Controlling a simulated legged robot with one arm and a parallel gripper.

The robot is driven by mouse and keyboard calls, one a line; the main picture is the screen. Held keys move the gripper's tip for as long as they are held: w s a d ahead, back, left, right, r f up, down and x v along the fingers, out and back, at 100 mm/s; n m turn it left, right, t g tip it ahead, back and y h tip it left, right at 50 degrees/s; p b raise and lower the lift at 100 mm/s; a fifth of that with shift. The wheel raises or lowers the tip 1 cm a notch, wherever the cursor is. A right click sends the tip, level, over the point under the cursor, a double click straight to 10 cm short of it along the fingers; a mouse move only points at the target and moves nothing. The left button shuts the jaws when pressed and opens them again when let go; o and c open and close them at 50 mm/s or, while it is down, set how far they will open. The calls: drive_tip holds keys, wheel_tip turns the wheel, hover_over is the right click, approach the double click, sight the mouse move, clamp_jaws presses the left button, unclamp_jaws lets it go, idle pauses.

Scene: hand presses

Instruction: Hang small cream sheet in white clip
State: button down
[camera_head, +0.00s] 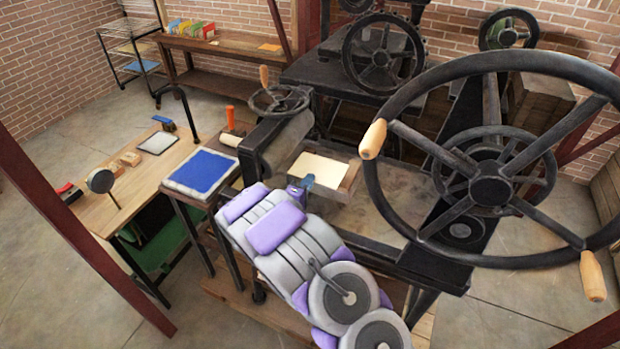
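A small cream sheet (322,169) lies flat on a tray-like bed of the black hand press, in the middle of the view. My gripper (304,184) is at the near left edge of this sheet, at the far end of my grey and purple arm. The gripper looks small and is partly hidden by the arm, so I cannot tell whether its fingers are open, or whether they touch the sheet. I cannot make out a white clip in this view.
The large press handwheel (490,190) with wooden knobs fills the right side. A blue pad (202,170) lies on a small stand at left. A wooden table (130,205) holds small tools and a round disc. Brick walls and a rack are behind. Open floor shows at front left.

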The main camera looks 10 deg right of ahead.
drive_tip(key=r+p+v, duration=0.1)
drive_tip(key=p+v, duration=0.5)
drive_tip(key=v, duration=1.2)
drive_tip(key=shift+s+a+r+p, duration=0.2)
drive_tip(key=shift+r+p, duration=0.1)
drive_tip(key=shift+p, duration=0.1)
drive_tip(key=shift+w, duration=0.15)
idle(0.5)
drive_tip(key=w+d+r+n+t+y+b, duration=0.25)
drive_tip(key=w+r+b, duration=0.25)
drive_tip(key=w+r, duration=0.35)
drive_tip(key=s+d+r+n+y+b, duration=0.1)
drive_tip(key=d+r+y+b, duration=0.2)
drive_tip(key=d+r, duration=0.5)
drive_tip(key=shift+s+d+r+b, duration=0.4)
drive_tip(key=shift+r, duration=0.6)
